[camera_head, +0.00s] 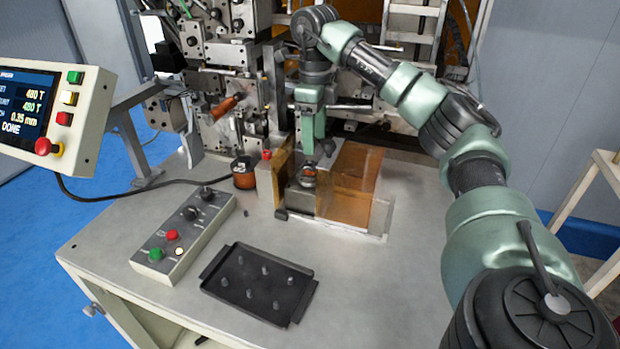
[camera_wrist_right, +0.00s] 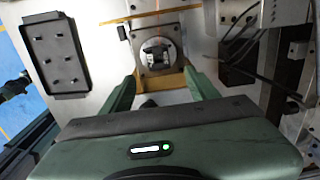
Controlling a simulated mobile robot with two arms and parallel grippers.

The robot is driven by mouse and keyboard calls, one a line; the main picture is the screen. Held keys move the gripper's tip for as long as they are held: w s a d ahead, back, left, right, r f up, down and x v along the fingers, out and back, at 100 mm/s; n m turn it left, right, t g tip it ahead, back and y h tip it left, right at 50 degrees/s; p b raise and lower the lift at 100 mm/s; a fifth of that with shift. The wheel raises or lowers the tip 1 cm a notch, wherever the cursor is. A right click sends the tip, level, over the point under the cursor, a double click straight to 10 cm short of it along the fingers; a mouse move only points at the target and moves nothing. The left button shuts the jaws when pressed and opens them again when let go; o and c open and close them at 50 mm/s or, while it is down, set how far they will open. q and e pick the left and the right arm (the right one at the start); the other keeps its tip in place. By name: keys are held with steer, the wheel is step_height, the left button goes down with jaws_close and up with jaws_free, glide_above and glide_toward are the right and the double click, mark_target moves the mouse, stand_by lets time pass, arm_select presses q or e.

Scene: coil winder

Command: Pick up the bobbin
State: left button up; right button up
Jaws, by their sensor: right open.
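The bobbin (camera_head: 309,175) is a small round piece with a copper-coloured winding, seated on a grey block at the machine's front. In the right wrist view the bobbin (camera_wrist_right: 157,52) shows end-on as a pale ring with a dark middle, on a square plate. My right gripper (camera_head: 318,144) hangs above it, pointing down. In the wrist view the right gripper's (camera_wrist_right: 160,86) two green fingers are spread apart with nothing between them; the bobbin lies beyond their tips, roughly centred. My left gripper does not show.
A black tray (camera_head: 213,279) with several upright pegs lies at the table's front. A button box (camera_head: 185,237), a copper spool (camera_head: 244,172) and an amber guard (camera_head: 355,168) are nearby. Machine parts (camera_head: 232,130) crowd the left and back. The tabletop's right is clear.

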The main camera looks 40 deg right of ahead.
steer(key=shift+s+f, duration=0.1)
steer(key=shift+f, duration=0.75)
step_height(320, 180, down, 5)
steer(key=shift+s+f+p, duration=0.1)
steer(key=shift+f+p, duration=0.1)
steer(key=shift+p, duration=1)
steer(key=shift+f, duration=0.35)
jaws_close()
steer(key=shift+r, duration=0.15)
steer(key=shift+r, duration=0.55)
step_height(320, 180, up, 11)
steer(key=b, duration=0.2)
step_height(320, 180, up, 8)
steer(key=p, duration=0.4)
glide_above(315, 163)
steer(key=shift+s+a+f, duration=0.1)
steer(key=shift+s+a, duration=0.3)
steer(key=shift+a, duration=0.05)
